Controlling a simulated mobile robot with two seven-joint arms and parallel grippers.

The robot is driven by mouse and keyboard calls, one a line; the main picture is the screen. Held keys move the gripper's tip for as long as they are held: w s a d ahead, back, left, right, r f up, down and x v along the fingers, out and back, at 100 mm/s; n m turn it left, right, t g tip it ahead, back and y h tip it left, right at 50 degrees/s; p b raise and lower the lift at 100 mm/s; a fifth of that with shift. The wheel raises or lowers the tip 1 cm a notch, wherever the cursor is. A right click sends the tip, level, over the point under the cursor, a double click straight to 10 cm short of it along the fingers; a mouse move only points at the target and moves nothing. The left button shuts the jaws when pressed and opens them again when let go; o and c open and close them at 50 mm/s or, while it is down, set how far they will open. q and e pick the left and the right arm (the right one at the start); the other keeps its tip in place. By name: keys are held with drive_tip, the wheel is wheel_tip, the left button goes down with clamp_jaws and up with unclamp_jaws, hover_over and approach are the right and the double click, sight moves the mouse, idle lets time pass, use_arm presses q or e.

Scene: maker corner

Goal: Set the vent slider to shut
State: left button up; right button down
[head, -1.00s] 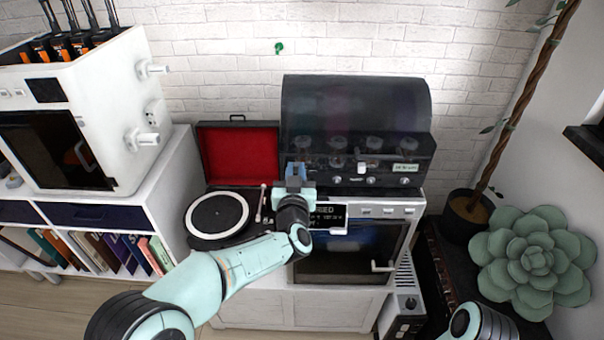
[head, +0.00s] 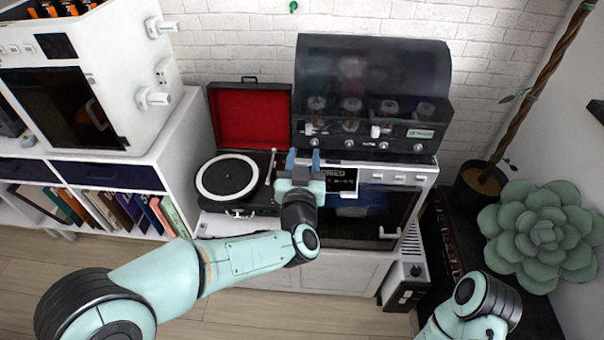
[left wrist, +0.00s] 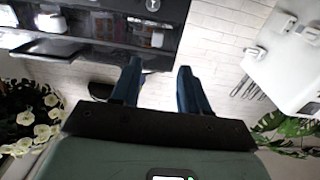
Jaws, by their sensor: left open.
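A dark machine (head: 372,86) with a smoky domed lid stands on top of a white oven unit. Its front strip carries several round knobs, a small label (head: 420,133) and a whitish sliding tab (head: 375,131), which looks like the vent slider; its end markings are too small to read. My left gripper (head: 303,160) is open and empty, with blue fingers pointing toward the machine's lower left front, left of the tab and apart from it. In the left wrist view the open fingers (left wrist: 158,88) have nothing between them. My right gripper is not in view.
A record player (head: 228,178) with an open red-lined lid stands close left of my left gripper. The oven (head: 350,217) with its handle lies below the machine. A white cabinet machine (head: 125,80) is at left, a large succulent (head: 545,238) at right.

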use_arm(q)
drive_tip(key=shift+s, duration=2.3)
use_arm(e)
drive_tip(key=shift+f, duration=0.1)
use_arm(q)
drive_tip(key=s+a+f+g+p, duration=0.1)
drive_tip(key=s+a+f+g, duration=0.15)
drive_tip(key=f, duration=0.75)
drive_tip(key=s+a+f+g+h+p, duration=0.1)
drive_tip(key=a+f+g+p, duration=0.15)
drive_tip(key=f, duration=0.75)
drive_tip(key=s+a+f+g+p, duration=0.15)
drive_tip(key=f+g, duration=0.25)
drive_tip(key=f, duration=0.6)
drive_tip(key=s+a+f+n+g+h+p, duration=0.1)
drive_tip(key=s+f+g, duration=0.4)
drive_tip(key=s, duration=0.8)
drive_tip(key=s+a+f+n+g+h+p, duration=0.1)
drive_tip(key=s+f+g, duration=0.4)
drive_tip(key=s, duration=0.9)
wheel_tip(320, 180, down, 3)
drive_tip(key=shift+a+r+n+h+p, duration=0.15)
drive_tip(key=shift+n+h+p, duration=0.25)
drive_tip(key=shift+n, duration=0.6)
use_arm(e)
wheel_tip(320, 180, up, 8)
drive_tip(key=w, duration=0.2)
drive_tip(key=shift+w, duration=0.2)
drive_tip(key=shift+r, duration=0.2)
